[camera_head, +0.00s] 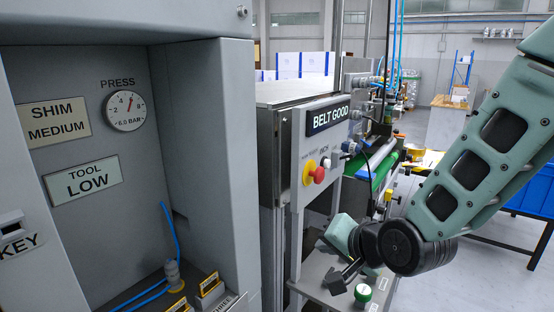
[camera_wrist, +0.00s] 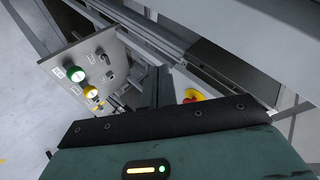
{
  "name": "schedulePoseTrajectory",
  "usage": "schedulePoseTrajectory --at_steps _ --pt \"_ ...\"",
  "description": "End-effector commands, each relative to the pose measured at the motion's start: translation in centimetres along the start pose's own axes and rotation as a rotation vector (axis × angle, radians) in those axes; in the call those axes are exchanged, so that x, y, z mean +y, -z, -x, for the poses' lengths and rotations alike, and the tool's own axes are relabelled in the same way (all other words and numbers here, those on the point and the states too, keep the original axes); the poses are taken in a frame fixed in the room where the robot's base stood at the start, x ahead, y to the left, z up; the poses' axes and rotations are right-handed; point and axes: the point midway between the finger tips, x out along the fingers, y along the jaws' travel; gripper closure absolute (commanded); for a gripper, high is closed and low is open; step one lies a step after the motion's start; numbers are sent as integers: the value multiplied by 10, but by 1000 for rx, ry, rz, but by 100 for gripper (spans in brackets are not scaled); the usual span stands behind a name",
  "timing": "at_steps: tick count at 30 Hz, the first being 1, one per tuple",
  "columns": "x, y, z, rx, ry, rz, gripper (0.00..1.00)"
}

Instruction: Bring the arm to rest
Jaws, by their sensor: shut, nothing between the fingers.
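My arm reaches down from the upper right in the head view, bent at a dark round wrist joint. My gripper (camera_head: 338,278) hangs at its end, shut and empty, over the sloped grey control shelf. It is close to the green button (camera_head: 363,292), but I cannot tell the exact gap. In the wrist view, my gripper's teal body and dark edge fill the bottom. Beyond it is a grey panel (camera_wrist: 115,72) with a green button (camera_wrist: 75,73) and a yellow button (camera_wrist: 90,92). A red and yellow button (camera_wrist: 192,96) is partly hidden behind the dark edge.
A grey press cabinet (camera_head: 205,120) with a gauge (camera_head: 125,110) fills the left. A blue bin (camera_head: 530,190) stands at right. Open floor lies behind my arm.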

Motion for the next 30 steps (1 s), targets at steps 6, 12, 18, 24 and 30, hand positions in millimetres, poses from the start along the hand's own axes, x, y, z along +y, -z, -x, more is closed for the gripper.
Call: schedulePoseTrajectory --at_steps 6,12,18,24,30 --pt "11 -72 60 -329 -171 432 100" --pt "37 -117 132 -641 -276 795 100" --pt "56 -136 182 -846 -320 999 100" --pt "61 -139 194 -898 -329 1044 100" --pt "61 -139 193 -897 -330 1042 100"
